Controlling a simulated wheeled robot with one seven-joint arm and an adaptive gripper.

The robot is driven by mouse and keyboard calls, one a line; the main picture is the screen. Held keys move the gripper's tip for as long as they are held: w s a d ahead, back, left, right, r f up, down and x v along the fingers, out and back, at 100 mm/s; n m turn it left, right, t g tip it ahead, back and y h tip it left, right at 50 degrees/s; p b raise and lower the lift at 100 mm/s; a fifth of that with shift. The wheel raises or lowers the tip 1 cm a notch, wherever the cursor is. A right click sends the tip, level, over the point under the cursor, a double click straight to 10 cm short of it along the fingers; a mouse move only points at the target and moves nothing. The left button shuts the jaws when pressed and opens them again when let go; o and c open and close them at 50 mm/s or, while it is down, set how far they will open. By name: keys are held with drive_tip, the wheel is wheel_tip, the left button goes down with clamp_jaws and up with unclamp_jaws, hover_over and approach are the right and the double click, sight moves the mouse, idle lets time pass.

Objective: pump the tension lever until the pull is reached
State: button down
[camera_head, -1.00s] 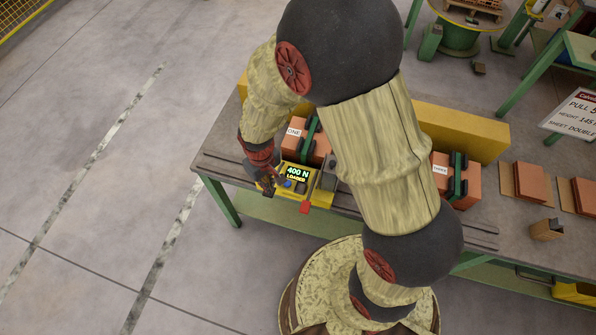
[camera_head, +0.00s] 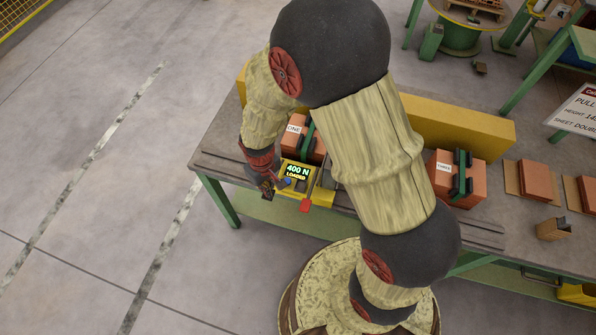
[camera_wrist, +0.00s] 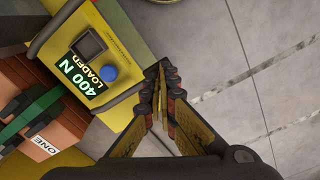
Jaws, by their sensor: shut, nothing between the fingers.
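The yellow tensioner (camera_head: 318,196) sits at the table's front edge, partly hidden behind my arm. Its screen (camera_head: 297,171) reads "400 N LOADED", and the screen also shows in the wrist view (camera_wrist: 77,75). A blue button (camera_wrist: 109,73) is beside the screen. A red-tipped part (camera_head: 305,206), possibly the lever's end, sticks out at the front. My gripper (camera_head: 268,189) is at the tensioner's left side. In the wrist view, my gripper (camera_wrist: 163,92) is shut and empty, with its fingertips close beside the tensioner's edge. Whether they touch it is unclear.
A strapped box marked ONE (camera_head: 296,138) is behind the tensioner. A second strapped box (camera_head: 459,181) stands farther right on the table (camera_head: 225,150). A long yellow block (camera_head: 465,125) runs behind them. The floor left of the table is clear.

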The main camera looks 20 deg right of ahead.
wheel_tip(320, 180, down, 2)
drive_tip(key=shift+f+b, duration=0.1)
drive_tip(key=shift+b, duration=0.45)
drive_tip(key=shift+r, duration=0.3)
wheel_tip(320, 180, up, 6)
drive_tip(key=p, duration=0.5)
drive_tip(key=shift+r, duration=0.15)
drive_tip(key=shift+r, duration=0.1)
wheel_tip(320, 180, up, 5)
drive_tip(key=p, duration=0.3)
drive_tip(key=shift+p, duration=0.35)
idle(0.3)
